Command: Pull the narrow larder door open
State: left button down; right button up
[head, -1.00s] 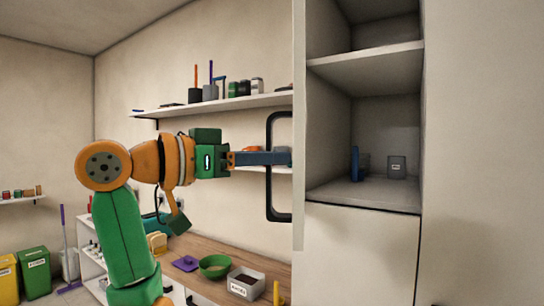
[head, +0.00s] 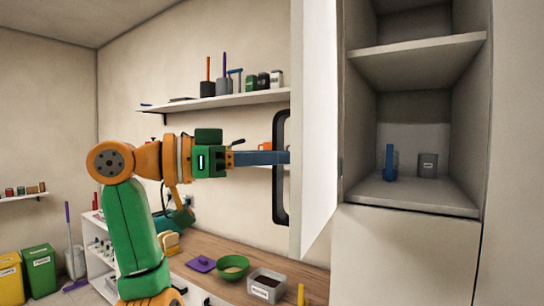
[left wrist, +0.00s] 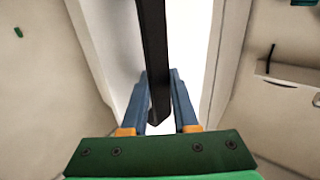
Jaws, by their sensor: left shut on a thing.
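The narrow larder door (head: 318,130) is white and stands swung open, seen at a slant in the head view. It bears a long black bar handle (head: 280,205) on its left side. My left gripper (head: 285,158) reaches the handle from the left, its blue fingers level with the handle's middle. In the left wrist view the dark handle (left wrist: 153,50) runs down between the two fingers (left wrist: 160,100), and the gripper is shut on it. The larder (head: 400,188) is open, with grey shelves inside. My right gripper is not in view.
A blue item (head: 389,162) and a grey labelled container (head: 427,165) stand on a larder shelf. Left of the door are a wall shelf (head: 220,102) with jars and a wooden counter (head: 225,262) holding a green bowl (head: 232,266) and a labelled box (head: 267,285). Bins stand at far left.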

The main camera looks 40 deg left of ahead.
pick_arm(q)
jog(key=shift+d, duration=0.15)
jog(key=c, duration=0.6)
grip_release()
jog(key=shift+w, duration=0.15)
jog(key=shift+c, duration=0.2)
jog(key=shift+w+d, duration=0.1)
jog(key=shift+d, duration=0.05)
jog(key=b+v, duration=0.1)
jog(key=v, duration=0.6)
